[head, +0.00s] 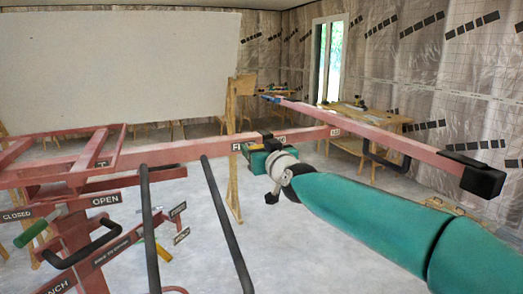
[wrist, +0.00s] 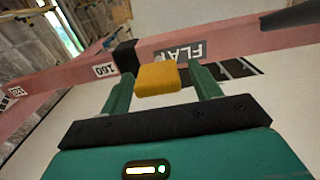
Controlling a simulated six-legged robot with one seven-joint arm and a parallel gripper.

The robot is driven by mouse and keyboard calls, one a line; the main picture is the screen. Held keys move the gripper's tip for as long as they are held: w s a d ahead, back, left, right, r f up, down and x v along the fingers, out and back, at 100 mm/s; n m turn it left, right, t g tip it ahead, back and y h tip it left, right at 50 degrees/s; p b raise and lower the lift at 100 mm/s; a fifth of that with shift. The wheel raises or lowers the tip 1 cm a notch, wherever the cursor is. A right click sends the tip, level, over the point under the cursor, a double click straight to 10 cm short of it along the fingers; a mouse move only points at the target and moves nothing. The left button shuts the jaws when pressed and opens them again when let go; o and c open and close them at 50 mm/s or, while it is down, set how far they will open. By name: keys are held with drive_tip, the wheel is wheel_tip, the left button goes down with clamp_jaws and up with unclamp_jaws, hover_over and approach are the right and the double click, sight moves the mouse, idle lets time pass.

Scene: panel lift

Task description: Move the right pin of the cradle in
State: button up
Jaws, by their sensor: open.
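The cradle's pink crossbar (head: 190,150) runs across the head view, and it crosses the wrist view (wrist: 75,75) with "160" and "FLAT" labels. A yellow block (wrist: 157,80), which looks like the pin's grip, shows in front of the bar near "FLAT". My gripper (wrist: 161,72) is open, with one green finger on each side of the yellow block; gaps show at both sides. In the head view my gripper (head: 257,156) is at the bar beside the label and hides the pin. I cannot tell how deep the pin sits.
A long pink arm (head: 380,135) with a black end cap (head: 484,180) reaches right, above my arm. Dark rails (head: 228,225) stand left of my gripper. The lift's mast with a green-handled lever (head: 38,228) is at left. Open grey floor lies below.

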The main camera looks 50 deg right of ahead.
drive_tip(key=shift+s, duration=0.15)
drive_tip(key=v, duration=1.3)
drive_tip(key=shift+s+a, duration=0.2)
